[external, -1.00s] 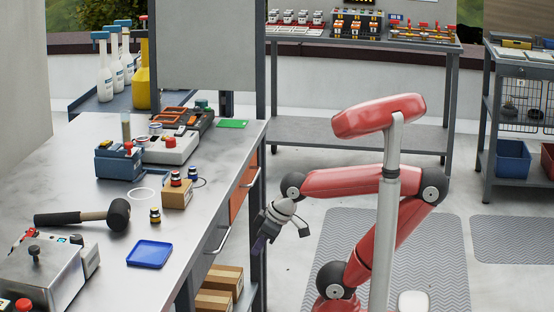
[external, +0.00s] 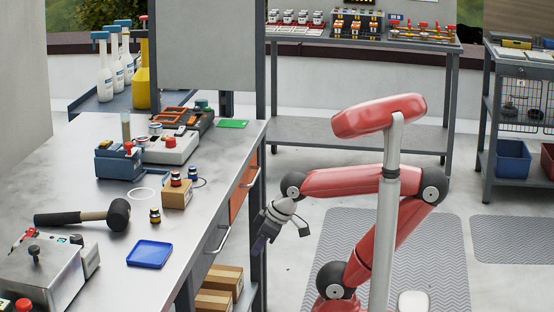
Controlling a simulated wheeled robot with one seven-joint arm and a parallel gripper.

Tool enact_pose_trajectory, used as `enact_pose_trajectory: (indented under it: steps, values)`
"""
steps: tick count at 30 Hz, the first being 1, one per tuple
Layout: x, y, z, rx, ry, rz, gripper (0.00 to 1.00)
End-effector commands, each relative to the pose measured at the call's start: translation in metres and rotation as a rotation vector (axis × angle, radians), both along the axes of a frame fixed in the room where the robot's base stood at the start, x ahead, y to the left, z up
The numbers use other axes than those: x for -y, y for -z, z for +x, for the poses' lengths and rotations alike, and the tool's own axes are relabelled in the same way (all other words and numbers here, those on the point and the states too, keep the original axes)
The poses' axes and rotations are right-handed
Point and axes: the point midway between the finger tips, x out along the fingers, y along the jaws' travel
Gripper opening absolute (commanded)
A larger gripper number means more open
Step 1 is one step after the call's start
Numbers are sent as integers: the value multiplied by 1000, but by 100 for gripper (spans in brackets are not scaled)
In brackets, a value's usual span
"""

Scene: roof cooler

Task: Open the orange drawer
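The orange drawer (external: 238,204) is in the right side of the grey workbench, below its top edge. Its front looks flush with the bench, so it appears shut. A metal bar handle (external: 250,178) runs along its front. My gripper (external: 270,238) hangs in front of the bench, to the right of the drawer and lower than its handle in the picture. It points down and to the left and looks apart from the handle. I see nothing held in it. Its fingers are small and dark here, and their opening cannot be made out.
A grey drawer with its own handle (external: 218,240) sits nearer the camera. Cardboard boxes (external: 222,281) lie on the shelf below. A dark bench post (external: 258,225) stands close to my gripper.

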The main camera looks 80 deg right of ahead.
Motion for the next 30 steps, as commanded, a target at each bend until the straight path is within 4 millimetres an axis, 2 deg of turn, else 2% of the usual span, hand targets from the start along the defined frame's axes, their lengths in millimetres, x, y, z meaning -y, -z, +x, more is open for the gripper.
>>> enact_pose_trajectory:
  steps: [2, 5, 9, 12, 18, 24, 25, 30]
  values:
    - [0, -14, 1, 5, 0, 0, 20]
    - [0, -53, 2, 10, 0, 0, 32]
    - [0, -128, 2, 9, 0, 0, 32]
    - [0, -171, 1, 5, 0, 0, 32]
    - [0, -230, 1, 2, 0, 0, 32]
    - [1, -273, 2, 1, 6, 6, 32]
    - [8, -263, 6, -9, 43, 55, 32]
    - [39, -248, 22, -1, 203, 288, 32]
